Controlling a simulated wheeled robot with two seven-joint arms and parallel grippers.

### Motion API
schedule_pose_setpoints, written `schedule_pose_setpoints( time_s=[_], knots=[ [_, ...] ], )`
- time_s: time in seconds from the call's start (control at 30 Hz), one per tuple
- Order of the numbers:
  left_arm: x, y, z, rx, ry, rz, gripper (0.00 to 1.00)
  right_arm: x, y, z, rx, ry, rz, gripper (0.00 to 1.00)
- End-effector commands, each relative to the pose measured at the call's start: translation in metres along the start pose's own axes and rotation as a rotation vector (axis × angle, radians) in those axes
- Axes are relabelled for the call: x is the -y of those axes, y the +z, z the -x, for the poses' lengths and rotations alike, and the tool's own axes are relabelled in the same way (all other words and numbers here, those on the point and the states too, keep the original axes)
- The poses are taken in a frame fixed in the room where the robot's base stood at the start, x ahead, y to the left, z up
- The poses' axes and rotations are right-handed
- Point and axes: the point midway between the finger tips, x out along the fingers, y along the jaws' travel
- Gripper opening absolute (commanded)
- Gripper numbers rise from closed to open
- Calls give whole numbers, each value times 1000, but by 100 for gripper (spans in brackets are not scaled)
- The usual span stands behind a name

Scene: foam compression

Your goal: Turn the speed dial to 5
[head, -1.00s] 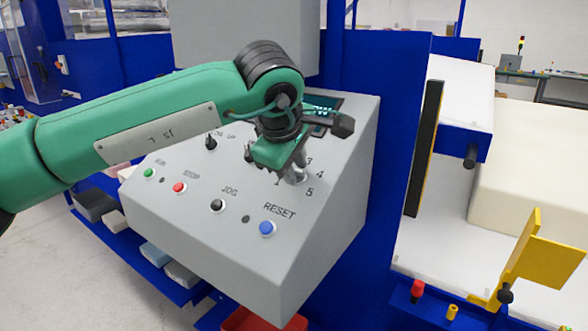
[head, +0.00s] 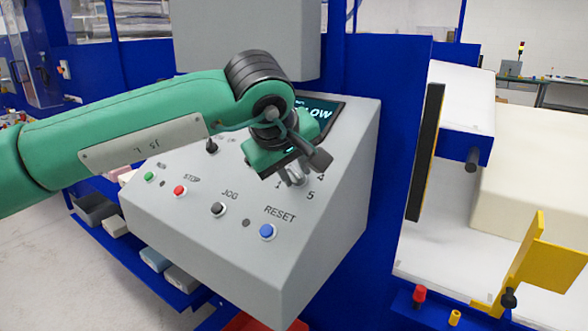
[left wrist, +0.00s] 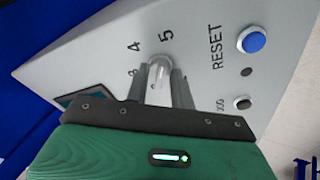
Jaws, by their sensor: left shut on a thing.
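The speed dial (left wrist: 160,74) is a pale grey knob on the sloping control panel (head: 200,240), with its scale numbers around it. In the head view the dial (head: 296,179) is mostly hidden behind my left gripper (head: 293,172), near the 1, 4 and 5 marks. In the left wrist view my left gripper (left wrist: 161,88) is shut on the dial, one finger on each side. The 5 mark (left wrist: 167,34) lies just beyond the dial's end, with 4 and 3 to its left. The dial's pointer line is not clear. My right gripper is not in view.
A blue RESET button (head: 267,231) sits below the dial. A black JOG button (head: 218,209), red STOP button (head: 179,190) and green button (head: 148,176) run leftward. A display (head: 322,110) lies above. A yellow bracket (head: 530,265) and pale foam block (head: 535,175) stand right.

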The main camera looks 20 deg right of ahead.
Motion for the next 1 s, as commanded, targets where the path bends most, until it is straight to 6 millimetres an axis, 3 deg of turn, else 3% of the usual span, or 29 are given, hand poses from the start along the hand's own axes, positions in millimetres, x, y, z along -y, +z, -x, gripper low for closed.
schedule_pose_setpoints(
  time_s=[0.33, 0.37, 0.73, 0.87, 1.0],
  knots=[
    [0, 0, 0, 0, 0, -3, 1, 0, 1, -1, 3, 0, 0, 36],
    [0, 0, 0, 0, 0, -3, 30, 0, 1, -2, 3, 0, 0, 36],
    [0, 0, 5, -1, 0, -2, 31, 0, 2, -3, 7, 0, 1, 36],
    [0, 0, 23, -2, 3, -1, 31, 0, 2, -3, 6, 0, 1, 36],
    [0, 0, 54, -3, 3, -2, 31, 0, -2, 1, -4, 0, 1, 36]
  ],
)
